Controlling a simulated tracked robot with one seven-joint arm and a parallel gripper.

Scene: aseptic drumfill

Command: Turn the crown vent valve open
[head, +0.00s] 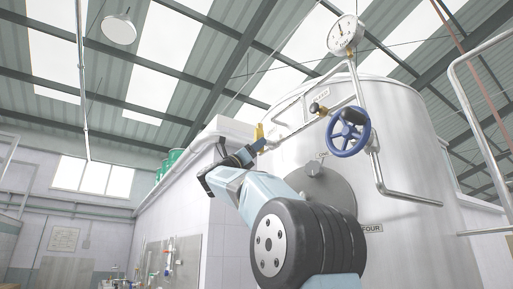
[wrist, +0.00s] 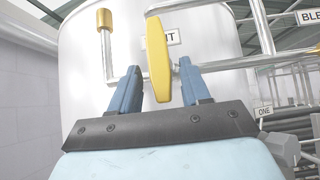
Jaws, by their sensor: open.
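A yellow lever handle (wrist: 157,62) stands nearly upright in the wrist view, in front of a partly covered label (wrist: 176,37) whose visible letters end in "NT". My gripper (wrist: 160,68) is open, with one blue finger on each side of the lever's lower part. Gaps show between the lever and both fingers, though contact in depth cannot be judged. In the head view a yellow part (head: 260,131) shows at the end of my arm, beside my gripper (head: 257,146). The lever's pivot is not clearly seen.
A large steel tank (head: 405,130) stands behind. A blue handwheel (head: 349,132), a pressure gauge (head: 343,34) and bent pipes are right of my gripper. A brass-ended pipe (wrist: 104,20) rises left of the lever. A tiled wall (head: 180,200) is left.

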